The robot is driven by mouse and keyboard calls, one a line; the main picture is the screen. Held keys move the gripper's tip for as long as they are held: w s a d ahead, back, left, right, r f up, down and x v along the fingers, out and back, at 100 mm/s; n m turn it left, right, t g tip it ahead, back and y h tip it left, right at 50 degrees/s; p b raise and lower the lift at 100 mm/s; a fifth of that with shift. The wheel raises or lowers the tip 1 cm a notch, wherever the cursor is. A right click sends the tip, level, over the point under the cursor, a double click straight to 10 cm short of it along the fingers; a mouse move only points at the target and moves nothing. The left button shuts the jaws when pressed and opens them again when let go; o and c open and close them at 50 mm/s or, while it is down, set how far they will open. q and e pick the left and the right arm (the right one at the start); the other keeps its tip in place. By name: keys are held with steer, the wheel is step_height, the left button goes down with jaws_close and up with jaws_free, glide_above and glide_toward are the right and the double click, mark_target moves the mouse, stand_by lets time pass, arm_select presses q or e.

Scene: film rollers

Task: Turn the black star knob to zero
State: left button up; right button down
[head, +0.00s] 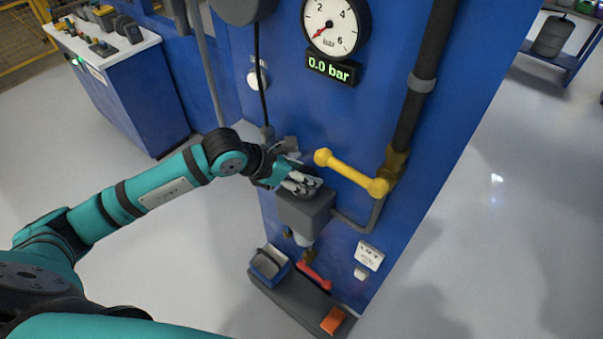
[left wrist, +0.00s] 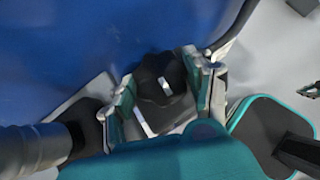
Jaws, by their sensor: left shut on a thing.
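The black star knob (left wrist: 152,78) shows in the left wrist view with a white mark on its top face. It sits on top of a dark grey box (head: 304,211) on the blue panel. My left gripper (head: 303,181) is at the knob, and its fingers, also in the left wrist view (left wrist: 165,90), are shut on it from both sides. In the head view the fingers hide much of the knob. The pressure gauge (head: 331,25) has its red needle at the low end. The display (head: 333,68) under it reads 0.0 bar. My right gripper is not in view.
A yellow lever (head: 350,173) on a black pipe (head: 419,77) is close to the right of my left gripper. Below are a red handle (head: 315,275), a dark base (head: 297,297) and an orange block (head: 333,320).

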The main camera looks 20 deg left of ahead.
arm_select(q)
steer(key=shift+n+y, duration=0.3)
steer(key=shift+n, duration=0.1)
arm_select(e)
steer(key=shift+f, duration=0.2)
arm_select(q)
steer(key=o, duration=0.9)
steer(key=shift+s, duration=0.1)
steer(key=v, duration=1.2)
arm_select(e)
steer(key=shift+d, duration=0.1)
arm_select(q)
steer(key=shift+s+f, duration=0.1)
